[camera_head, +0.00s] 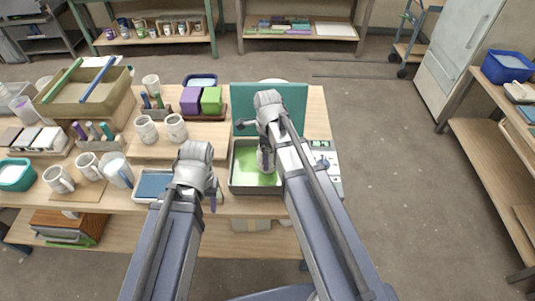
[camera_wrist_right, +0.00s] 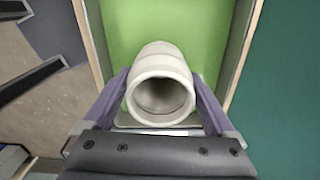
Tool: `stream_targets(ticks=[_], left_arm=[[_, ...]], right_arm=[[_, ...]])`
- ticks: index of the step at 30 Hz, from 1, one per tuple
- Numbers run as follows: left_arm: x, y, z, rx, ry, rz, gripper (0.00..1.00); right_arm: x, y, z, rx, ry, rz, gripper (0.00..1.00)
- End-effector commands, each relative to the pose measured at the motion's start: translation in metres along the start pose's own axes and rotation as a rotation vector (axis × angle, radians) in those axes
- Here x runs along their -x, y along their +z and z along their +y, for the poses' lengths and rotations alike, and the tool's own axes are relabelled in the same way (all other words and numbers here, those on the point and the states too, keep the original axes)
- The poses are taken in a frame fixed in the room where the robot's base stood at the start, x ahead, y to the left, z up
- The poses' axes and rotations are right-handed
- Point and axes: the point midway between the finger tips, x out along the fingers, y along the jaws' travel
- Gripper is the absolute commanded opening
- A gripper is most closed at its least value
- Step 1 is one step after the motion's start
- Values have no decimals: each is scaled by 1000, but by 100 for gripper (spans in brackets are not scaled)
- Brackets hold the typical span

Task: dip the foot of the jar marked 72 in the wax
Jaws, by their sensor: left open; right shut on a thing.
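A pale, round-mouthed jar (camera_wrist_right: 160,88) is between the two purple fingers of my right gripper (camera_wrist_right: 160,82), which is shut on it. The open mouth faces the wrist camera. No number shows on it. In the head view the jar (camera_head: 263,158) is mostly hidden by my right arm. It is over or in a grey rectangular tub (camera_head: 233,178) holding light green wax (camera_head: 252,178), also in the wrist view (camera_wrist_right: 125,28). I cannot tell whether its foot touches the wax. My left gripper (camera_head: 214,197) is open and empty, left of the tub.
A teal panel (camera_head: 293,100) stands behind the tub, and a scale (camera_head: 326,160) is to its right. A blue-topped tray (camera_head: 152,185) lies beside my left gripper. Several white mugs (camera_head: 147,128) and purple and green blocks (camera_head: 190,100) crowd the table's left and back.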

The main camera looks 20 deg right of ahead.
Motion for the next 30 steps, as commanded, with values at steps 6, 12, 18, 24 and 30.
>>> stream_targets(ticks=[6, 12, 18, 24, 30], left_arm=[[0, 0, 0, 0, 0, 0, 47], [5, 0, 0, 0, 0, 0, 47], [24, 1, -2, 0, 0, 0, 47], [43, 2, -4, 0, 0, 0, 47], [62, 4, -6, -1, 0, 0, 47]], right_arm=[[0, 0, 0, 0, 0, 0, 11], [5, 0, 0, 0, 0, 0, 11], [24, 0, 0, 0, 0, 0, 11], [43, 0, 0, 0, 0, 0, 11], [62, 0, 0, 0, 0, 0, 11]])
